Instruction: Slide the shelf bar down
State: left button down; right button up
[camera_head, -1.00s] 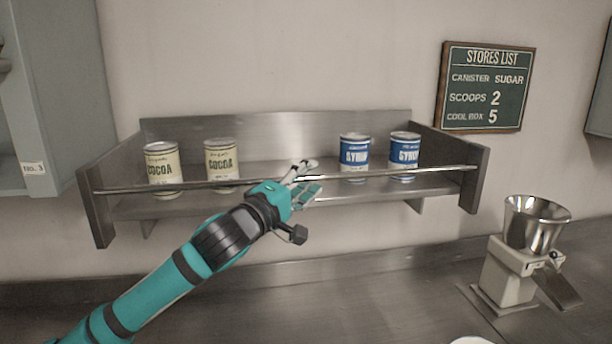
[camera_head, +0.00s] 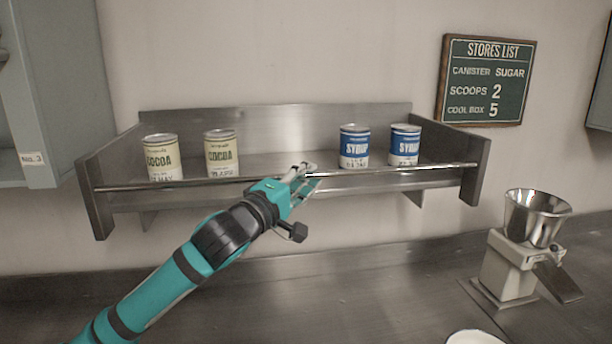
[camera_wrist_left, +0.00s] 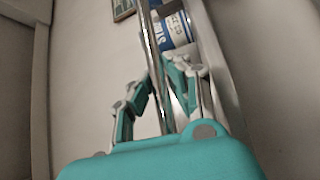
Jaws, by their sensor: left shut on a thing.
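The shelf bar (camera_head: 400,170) is a thin metal rod that runs across the front of the steel wall shelf (camera_head: 275,119), between its two end plates. It crosses low in front of the cans. My left gripper (camera_head: 304,180) is shut on the bar near its middle. In the left wrist view the bar (camera_wrist_left: 150,45) passes between the fingers of the left gripper (camera_wrist_left: 160,88). My right gripper is not in view.
Two cocoa cans (camera_head: 221,153) stand on the shelf's left part and two syrup cans (camera_head: 354,146) on its right part, behind the bar. A grinder with a metal funnel (camera_head: 535,215) stands on the counter (camera_head: 350,290) at right. A stores list board (camera_head: 487,80) hangs above.

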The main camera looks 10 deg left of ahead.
pick_arm(q)
notch_tip(320, 180, down, 7)
jog(key=b, duration=0.3)
jog(key=c, duration=1.3)
grip_release()
jog(key=shift+s, duration=0.1)
jog(key=v, duration=1.2)
